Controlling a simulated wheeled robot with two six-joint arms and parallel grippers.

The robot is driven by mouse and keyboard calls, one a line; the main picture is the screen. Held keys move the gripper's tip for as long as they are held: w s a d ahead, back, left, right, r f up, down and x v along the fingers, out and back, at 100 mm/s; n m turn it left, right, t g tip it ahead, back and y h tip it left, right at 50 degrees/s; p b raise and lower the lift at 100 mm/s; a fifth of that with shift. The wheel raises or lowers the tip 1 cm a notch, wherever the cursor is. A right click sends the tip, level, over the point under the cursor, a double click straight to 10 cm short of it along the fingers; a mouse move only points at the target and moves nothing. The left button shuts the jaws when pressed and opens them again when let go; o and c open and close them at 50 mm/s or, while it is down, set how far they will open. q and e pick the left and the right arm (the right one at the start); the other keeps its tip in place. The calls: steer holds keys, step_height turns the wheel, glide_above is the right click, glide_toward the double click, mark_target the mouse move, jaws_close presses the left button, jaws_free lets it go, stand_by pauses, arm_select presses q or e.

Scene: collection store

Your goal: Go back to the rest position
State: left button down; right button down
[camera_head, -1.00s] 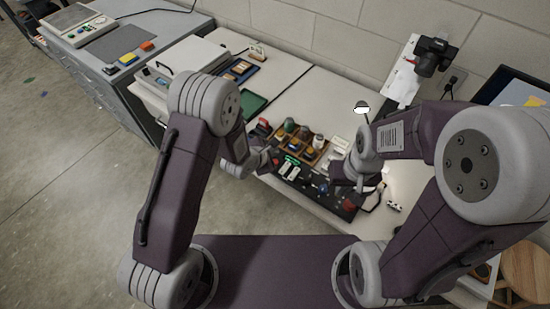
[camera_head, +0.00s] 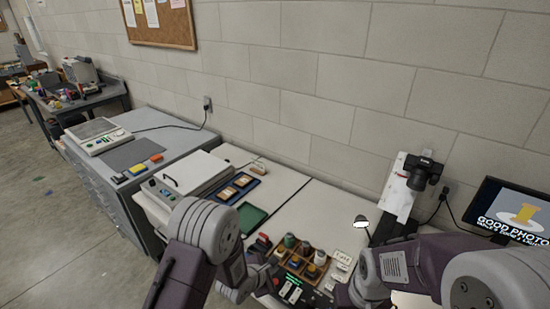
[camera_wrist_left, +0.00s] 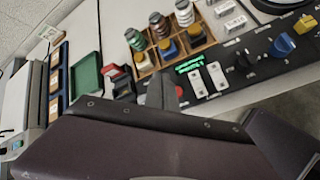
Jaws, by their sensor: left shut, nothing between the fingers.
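My left arm comes in from the lower left in the head view. Its gripper (camera_head: 268,277) is small there, beside the left end of the black control panel, and is shut with nothing held. In the left wrist view a grey fingertip (camera_wrist_left: 162,94) shows in front of the panel, above my dark arm cover. My right arm comes in from the lower right, with its wrist over the right part of the panel. The right fingers are too hidden at the bottom edge to judge.
A wooden compartment box (camera_head: 297,265) with several small bottles stands behind the panel (camera_head: 290,290). Left are a green tray (camera_head: 252,218), a blue tray (camera_head: 240,186) and a white lidded machine (camera_head: 187,176). A camera stand (camera_head: 398,200) and a monitor (camera_head: 510,212) reading "GOOD PHOTO" stand right.

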arm_select(q)
steer(key=w+a+r+n+t+y, duration=0.1)
steer(key=w+a+r+t, duration=0.35)
steer(key=r, duration=0.75)
steer(key=s+a+r+m+g+y, duration=0.2)
steer(key=s+a+r+m+g, duration=0.15)
steer(key=a, duration=0.55)
steer(key=s+a+f+m+g, duration=0.1)
steer(key=s+m+g, duration=0.1)
steer(key=s+m, duration=0.4)
steer(key=s+a+f+m+g+y, duration=0.1)
steer(key=s+f+m+g, duration=0.1)
steer(key=s+m, duration=0.4)
steer(key=s+a+f+m+g, duration=0.1)
steer(key=s+f+m+g, duration=0.1)
steer(key=s+m, duration=0.4)
steer(key=shift+s+a+g, duration=0.25)
steer(key=shift+s+g, duration=0.65)
steer(key=shift+s, duration=0.2)
steer(key=shift+f, duration=0.1)
